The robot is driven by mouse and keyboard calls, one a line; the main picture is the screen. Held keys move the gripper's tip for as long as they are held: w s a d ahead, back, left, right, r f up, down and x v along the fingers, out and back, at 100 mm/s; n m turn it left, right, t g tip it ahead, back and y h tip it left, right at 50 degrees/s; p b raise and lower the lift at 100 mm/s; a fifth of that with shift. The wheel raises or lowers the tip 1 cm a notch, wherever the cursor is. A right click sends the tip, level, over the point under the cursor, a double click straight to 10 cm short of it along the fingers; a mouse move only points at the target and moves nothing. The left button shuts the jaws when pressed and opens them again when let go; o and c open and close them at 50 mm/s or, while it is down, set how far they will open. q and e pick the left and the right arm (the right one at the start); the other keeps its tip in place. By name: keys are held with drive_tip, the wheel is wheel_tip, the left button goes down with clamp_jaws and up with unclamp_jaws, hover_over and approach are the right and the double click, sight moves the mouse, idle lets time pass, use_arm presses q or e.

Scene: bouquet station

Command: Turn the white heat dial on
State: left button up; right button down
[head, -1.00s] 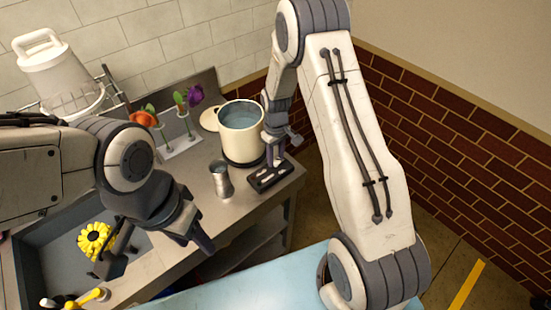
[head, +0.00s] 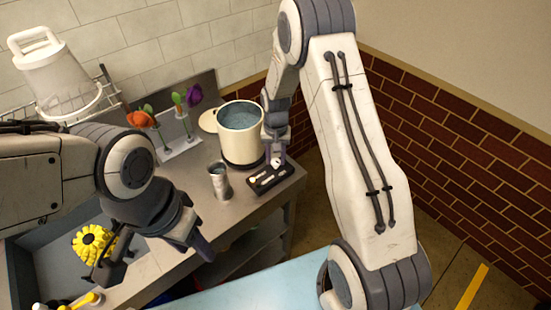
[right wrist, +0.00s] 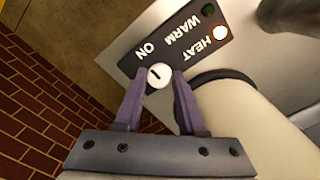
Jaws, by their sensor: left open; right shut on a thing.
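The black control panel (head: 283,175) lies at the counter's right corner, in front of the cream pot. In the right wrist view the panel (right wrist: 177,39) reads HEAT, WARM and ON. The white dial (right wrist: 157,75) with a short dark mark sits at its ON end. My right gripper (right wrist: 159,74) is shut on this dial, one purple finger on each side. In the head view the right gripper (head: 275,161) points down onto the panel. My left gripper (head: 202,245) is open and empty, in front of the counter edge.
The cream pot (head: 242,147) with water stands right behind the panel. A metal cup (head: 219,181) is left of it. A rack (head: 182,147) of flowers stands farther back.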

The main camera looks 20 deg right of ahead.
sight(276, 161)
drive_tip(key=shift+m, duration=0.3)
drive_tip(key=c, duration=0.5)
unclamp_jaws()
drive_tip(key=shift+w+r, duration=0.1)
drive_tip(key=shift+r, duration=0.5)
wheel_tip(276, 161, up, 9)
drive_tip(key=b, duration=0.2)
drive_tip(key=shift+r, duration=0.2)
